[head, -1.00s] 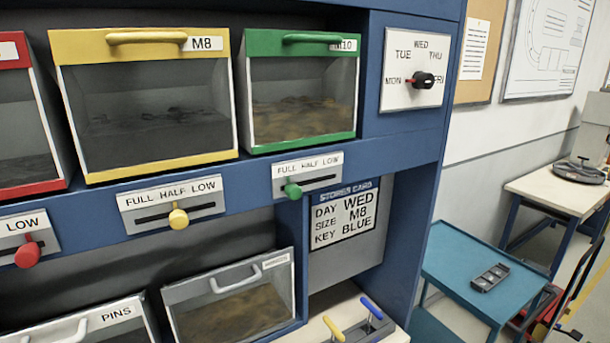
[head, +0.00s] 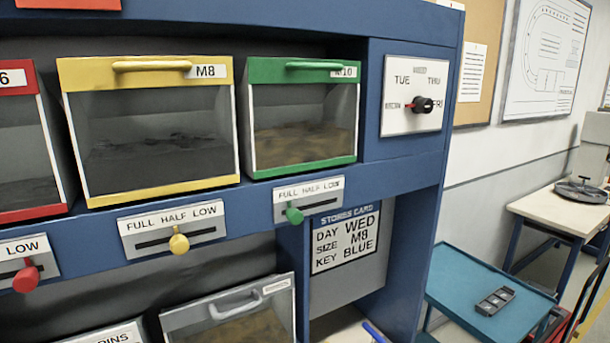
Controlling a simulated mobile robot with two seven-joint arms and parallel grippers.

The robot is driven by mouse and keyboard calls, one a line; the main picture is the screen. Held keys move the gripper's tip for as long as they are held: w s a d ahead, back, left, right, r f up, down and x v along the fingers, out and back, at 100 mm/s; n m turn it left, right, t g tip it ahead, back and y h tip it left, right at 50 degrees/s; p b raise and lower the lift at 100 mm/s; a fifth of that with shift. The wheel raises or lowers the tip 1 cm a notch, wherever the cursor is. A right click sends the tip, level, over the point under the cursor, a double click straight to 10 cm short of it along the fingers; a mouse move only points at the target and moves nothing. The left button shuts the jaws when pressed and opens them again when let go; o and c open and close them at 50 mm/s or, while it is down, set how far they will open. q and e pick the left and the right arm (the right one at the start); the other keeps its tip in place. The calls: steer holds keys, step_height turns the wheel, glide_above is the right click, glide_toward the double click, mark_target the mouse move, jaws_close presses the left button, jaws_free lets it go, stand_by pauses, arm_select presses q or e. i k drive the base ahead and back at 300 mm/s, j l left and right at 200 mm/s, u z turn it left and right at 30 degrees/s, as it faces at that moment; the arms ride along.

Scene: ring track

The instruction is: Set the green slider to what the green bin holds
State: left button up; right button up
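The green bin (head: 303,160), labelled M10, is closed and has a clear front. Brown contents (head: 303,145) show behind it, filling roughly the lower half of the window. The green slider (head: 294,215) sits in the slot of its plate (head: 315,190), marked FULL HALF LOW. Its knob is toward the left, below the word FULL. Neither of my grippers is in the head view.
The yellow M8 bin (head: 150,180) and a red bin (head: 30,208) stand to the left, with a yellow slider (head: 179,243) and a red slider (head: 27,278) below. A day dial (head: 422,105) is at the right. A teal cart (head: 460,285) stands lower right.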

mark_target(294, 215)
steer(key=i+l, duration=0.1)
steer(key=l, duration=0.35)
steer(key=i+l, duration=0.15)
steer(key=l, duration=0.3)
steer(key=i+l, duration=0.1)
steer(key=l, duration=0.3)
steer(key=l+z, duration=0.05)
